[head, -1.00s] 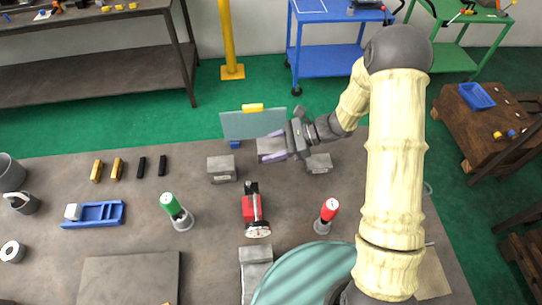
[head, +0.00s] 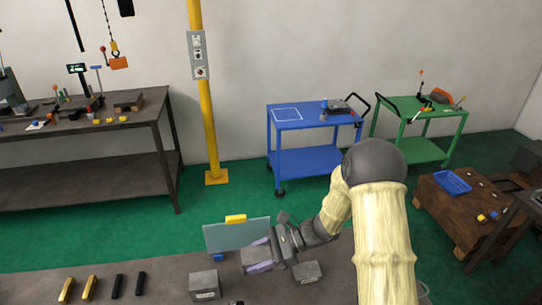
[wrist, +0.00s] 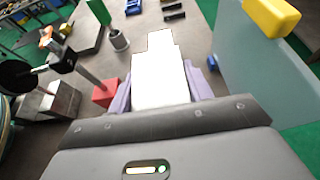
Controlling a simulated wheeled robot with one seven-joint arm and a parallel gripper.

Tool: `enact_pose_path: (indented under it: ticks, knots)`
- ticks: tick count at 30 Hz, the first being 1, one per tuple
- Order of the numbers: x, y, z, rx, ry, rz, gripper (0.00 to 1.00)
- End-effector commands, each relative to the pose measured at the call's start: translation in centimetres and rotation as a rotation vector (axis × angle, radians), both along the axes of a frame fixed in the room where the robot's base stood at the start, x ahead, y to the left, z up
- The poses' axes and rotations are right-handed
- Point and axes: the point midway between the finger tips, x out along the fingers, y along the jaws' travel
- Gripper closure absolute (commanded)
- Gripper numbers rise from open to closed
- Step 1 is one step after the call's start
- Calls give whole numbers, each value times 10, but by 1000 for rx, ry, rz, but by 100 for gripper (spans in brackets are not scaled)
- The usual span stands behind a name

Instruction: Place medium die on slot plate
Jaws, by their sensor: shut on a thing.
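My gripper (head: 256,258), with light purple fingers, is shut on a grey block between the other two grey blocks, which I take to be the medium die (head: 252,256). In the wrist view the die (wrist: 160,75) shows as a bright white stepped shape between the fingers. I cannot tell whether it touches the bench. One grey block (head: 205,285) sits to its left and another (head: 307,271) to its right. I cannot make out the slot plate in the current views.
A translucent panel with a yellow top piece (head: 236,219) stands close behind my gripper. Black and yellow bars (head: 89,287) lie on the bench at left. A red block (wrist: 105,92) shows in the wrist view. A blue cart (head: 315,118) and yellow post (head: 203,100) stand behind.

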Motion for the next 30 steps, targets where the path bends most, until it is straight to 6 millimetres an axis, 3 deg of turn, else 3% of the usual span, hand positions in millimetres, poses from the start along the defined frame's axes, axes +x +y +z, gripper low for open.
enact_pose_path:
  ticks: [7,18,30]
  knots:
    - [0,0,21,4,-3,1,100]
    - [0,0,95,4,-3,1,100]
    - [0,1,127,4,-2,1,100]
